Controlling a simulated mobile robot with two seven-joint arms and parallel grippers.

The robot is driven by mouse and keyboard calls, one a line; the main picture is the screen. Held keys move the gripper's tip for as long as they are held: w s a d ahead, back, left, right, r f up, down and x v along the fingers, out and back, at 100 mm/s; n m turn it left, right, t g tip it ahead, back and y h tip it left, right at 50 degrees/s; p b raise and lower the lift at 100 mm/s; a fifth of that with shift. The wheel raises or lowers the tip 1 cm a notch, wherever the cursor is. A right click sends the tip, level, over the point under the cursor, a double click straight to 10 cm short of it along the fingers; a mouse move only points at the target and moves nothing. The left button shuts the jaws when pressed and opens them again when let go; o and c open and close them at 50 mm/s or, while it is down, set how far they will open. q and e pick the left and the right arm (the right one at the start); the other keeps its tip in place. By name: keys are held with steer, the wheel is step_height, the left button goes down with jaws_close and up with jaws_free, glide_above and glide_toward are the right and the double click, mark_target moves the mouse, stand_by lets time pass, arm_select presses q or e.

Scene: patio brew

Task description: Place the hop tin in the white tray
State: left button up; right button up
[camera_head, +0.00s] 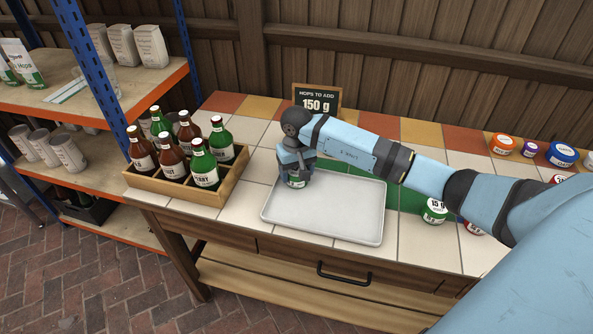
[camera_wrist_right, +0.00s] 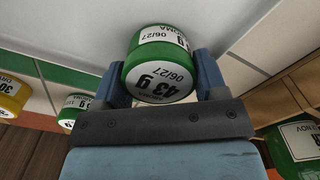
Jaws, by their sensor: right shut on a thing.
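My right gripper (camera_head: 297,168) is shut on a green hop tin (camera_head: 296,183) with a white label. In the right wrist view the tin (camera_wrist_right: 160,65) sits between the two fingers (camera_wrist_right: 163,88), and its lid reads 43 g and 06/27. The white tray (camera_head: 340,222) lies on the tiled counter. The tin is over the tray's far left part, at or just above its floor; whether it touches cannot be told. The gripper hides most of the tin in the head view. My left gripper is not in view.
A wooden crate (camera_head: 190,197) of several bottles stands left of the tray. A sign (camera_head: 317,100) reading 150 g stands behind. A green 15 g tin (camera_head: 434,212) sits right of the tray. Orange (camera_head: 503,146) and blue (camera_head: 562,154) tins stand far right. The tray's middle is clear.

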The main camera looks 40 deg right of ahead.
mark_target(297, 169)
steer(key=o, duration=0.9)
steer(key=shift+f, duration=0.1)
steer(key=shift+o, duration=0.2)
step_height(297, 169, up, 12)
steer(key=p, duration=0.1)
steer(key=shift+r, duration=0.2)
steer(key=shift+f, duration=0.1)
